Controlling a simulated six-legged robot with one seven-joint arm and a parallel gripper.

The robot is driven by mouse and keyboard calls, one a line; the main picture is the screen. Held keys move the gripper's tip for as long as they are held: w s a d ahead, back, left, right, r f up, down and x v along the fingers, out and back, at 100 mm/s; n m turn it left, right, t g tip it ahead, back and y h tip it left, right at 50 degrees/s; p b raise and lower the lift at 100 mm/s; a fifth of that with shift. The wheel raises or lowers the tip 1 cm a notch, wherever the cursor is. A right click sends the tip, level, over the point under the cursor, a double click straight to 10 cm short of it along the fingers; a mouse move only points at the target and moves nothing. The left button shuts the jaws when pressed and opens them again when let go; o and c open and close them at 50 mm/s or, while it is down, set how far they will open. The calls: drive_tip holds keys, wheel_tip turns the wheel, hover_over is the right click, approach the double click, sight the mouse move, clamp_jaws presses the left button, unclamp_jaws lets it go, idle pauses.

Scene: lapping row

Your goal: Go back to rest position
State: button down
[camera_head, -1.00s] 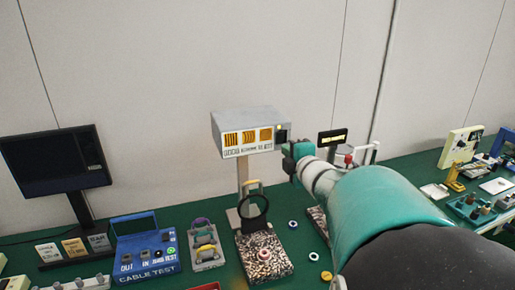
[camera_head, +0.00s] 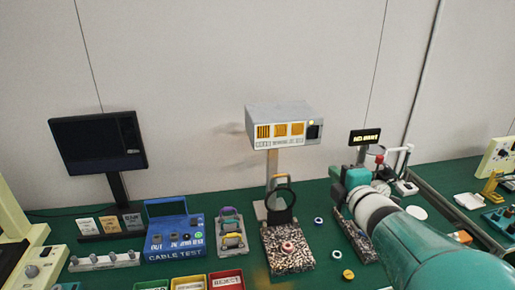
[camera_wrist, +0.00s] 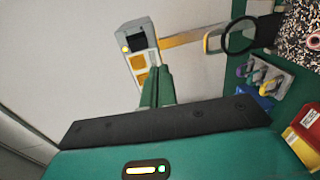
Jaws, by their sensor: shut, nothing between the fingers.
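My arm reaches in from the lower right in the head view, and my gripper (camera_head: 341,189) is at its far end, over the bench to the right of the grey display box (camera_head: 284,128). The fingertips are small there. In the wrist view my gripper (camera_wrist: 156,86) shows two green fingers together with nothing between them. The display box (camera_wrist: 138,50) lies behind the fingers in that view, and no contact is visible.
A speckled granite plate (camera_head: 288,260) with a ring-shaped lens (camera_head: 280,207) stands left of my arm. A blue cable tester (camera_head: 175,237), a black monitor (camera_head: 97,142) and red and yellow bins (camera_head: 226,280) are farther left. A small lit display (camera_head: 365,137) stands behind my gripper.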

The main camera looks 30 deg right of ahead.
drive_tip(key=shift+s, duration=0.1)
idle(0.4)
drive_tip(key=s+a+f+m+g+y, duration=0.1)
drive_tip(key=s+a+f+m+g, duration=0.1)
drive_tip(key=a+m, duration=0.3)
drive_tip(key=s+a+f+m+g+y, duration=0.2)
drive_tip(key=a+m+g, duration=0.3)
drive_tip(key=a, duration=0.8)
drive_tip(key=s+a+f+m+g+y, duration=0.1)
drive_tip(key=s+a+f+m+g, duration=0.1)
drive_tip(key=a, duration=0.8)
drive_tip(key=s+m+g, duration=0.1)
drive_tip(key=s+m, duration=0.1)
drive_tip(key=shift+f+m+y, duration=0.3)
drive_tip(key=shift+f+m, duration=0.05)
drive_tip(key=shift+m, duration=0.05)
